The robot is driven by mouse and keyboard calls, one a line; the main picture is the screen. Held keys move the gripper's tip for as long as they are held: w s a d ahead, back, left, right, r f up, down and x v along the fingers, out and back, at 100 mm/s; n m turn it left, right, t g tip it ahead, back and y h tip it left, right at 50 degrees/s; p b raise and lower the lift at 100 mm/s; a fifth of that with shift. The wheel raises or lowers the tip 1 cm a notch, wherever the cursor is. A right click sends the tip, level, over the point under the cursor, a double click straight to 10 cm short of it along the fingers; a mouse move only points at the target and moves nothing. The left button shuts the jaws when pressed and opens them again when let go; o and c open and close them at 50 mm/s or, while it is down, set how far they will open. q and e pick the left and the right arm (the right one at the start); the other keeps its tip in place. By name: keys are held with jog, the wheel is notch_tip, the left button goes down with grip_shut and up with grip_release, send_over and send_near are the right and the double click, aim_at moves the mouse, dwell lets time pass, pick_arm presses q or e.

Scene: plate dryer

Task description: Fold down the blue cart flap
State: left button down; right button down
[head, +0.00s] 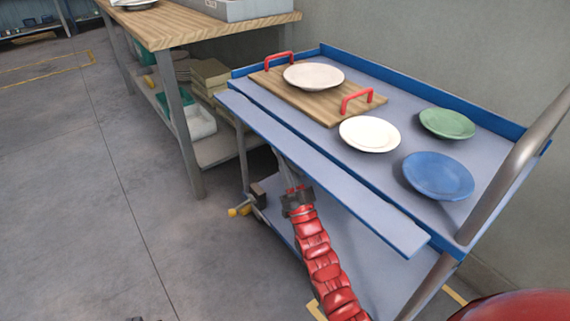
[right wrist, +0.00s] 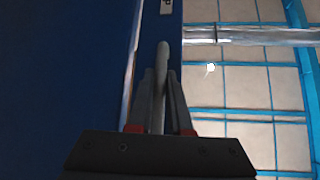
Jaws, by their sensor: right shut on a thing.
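The blue cart flap (head: 320,170) is a long panel along the near side of the blue cart (head: 480,205). It stands out about level with the cart top, with a narrow dark gap between them. My right gripper (head: 290,175) reaches up from below to the flap's underside, and the flap hides its fingertips in part. In the right wrist view its fingers are shut on a thin grey support bar (right wrist: 160,75) beside a dark blue panel (right wrist: 65,80). My left gripper is not clearly seen; small dark bits at the head view's bottom edge are too small to tell.
The cart top carries a wooden tray (head: 336,112) with red handles and a plate, plus white (head: 370,134), green (head: 447,123) and blue (head: 438,176) plates. A wooden table (head: 200,28) stands behind left. The floor at left is clear.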

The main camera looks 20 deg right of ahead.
dwell(0.4)
jog(key=c, duration=0.8)
grip_release()
jog(key=shift+c, duration=0.2)
jog(key=p+v, duration=0.3)
jog(key=v, duration=1.4)
jog(key=shift+s, duration=0.25)
jog(key=shift+f, duration=0.1)
